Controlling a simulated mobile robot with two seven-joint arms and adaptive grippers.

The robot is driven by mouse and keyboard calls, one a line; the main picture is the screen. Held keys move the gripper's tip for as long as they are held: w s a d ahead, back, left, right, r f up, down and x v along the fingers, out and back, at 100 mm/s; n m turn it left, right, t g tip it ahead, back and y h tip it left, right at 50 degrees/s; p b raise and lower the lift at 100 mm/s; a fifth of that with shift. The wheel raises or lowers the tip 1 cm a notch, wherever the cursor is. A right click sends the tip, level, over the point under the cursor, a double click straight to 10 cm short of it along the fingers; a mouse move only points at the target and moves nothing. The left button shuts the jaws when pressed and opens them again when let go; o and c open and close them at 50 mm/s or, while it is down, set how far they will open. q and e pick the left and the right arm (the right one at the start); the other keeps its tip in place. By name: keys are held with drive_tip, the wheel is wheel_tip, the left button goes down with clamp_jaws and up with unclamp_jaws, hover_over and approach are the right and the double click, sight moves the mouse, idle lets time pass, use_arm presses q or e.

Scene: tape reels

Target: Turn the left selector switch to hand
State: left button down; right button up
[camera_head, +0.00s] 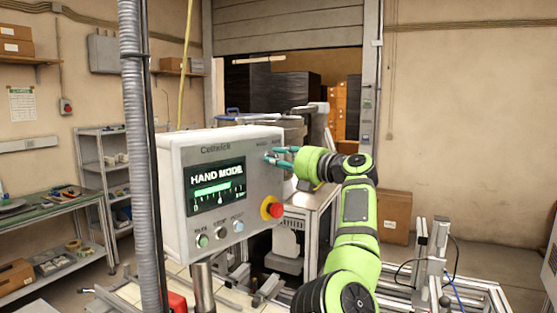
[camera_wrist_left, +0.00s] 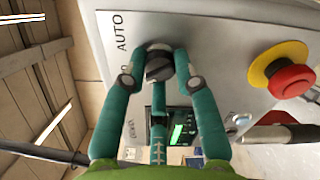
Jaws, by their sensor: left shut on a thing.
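The light grey control panel (camera_head: 220,140) stands on a post, and its screen (camera_head: 217,187) reads "HAND MODE". My left gripper (camera_head: 275,157) is at the upper right of the panel face, its teal fingers reaching the surface and covering the switches there. In the left wrist view, the gripper (camera_wrist_left: 160,68) is shut on a dark round selector knob (camera_wrist_left: 158,66), with fingers on both sides. The label "AUTO" (camera_wrist_left: 120,32) shows beside the knob. Another label is mostly hidden behind a finger, and the knob's exact pointing direction is hard to tell. My right gripper is not in view.
A red emergency stop on a yellow base (camera_head: 272,207) juts from the panel's lower right, close below the gripper; it also shows in the left wrist view (camera_wrist_left: 288,74). Several small buttons (camera_head: 220,232) line the panel's bottom. A grey corrugated hose (camera_head: 140,150) hangs in front at left.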

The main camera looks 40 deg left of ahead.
use_arm(q)
drive_tip(key=shift+r+n, duration=0.5)
drive_tip(key=shift+r, duration=0.1)
drive_tip(key=c, duration=1.3)
unclamp_jaws()
drive_tip(key=o, duration=0.4)
drive_tip(key=shift+w+f, duration=0.1)
drive_tip(key=shift+c, duration=0.2)
drive_tip(key=shift+w+f, duration=0.1)
drive_tip(key=shift+f, duration=0.15)
drive_tip(key=d, duration=1.2)
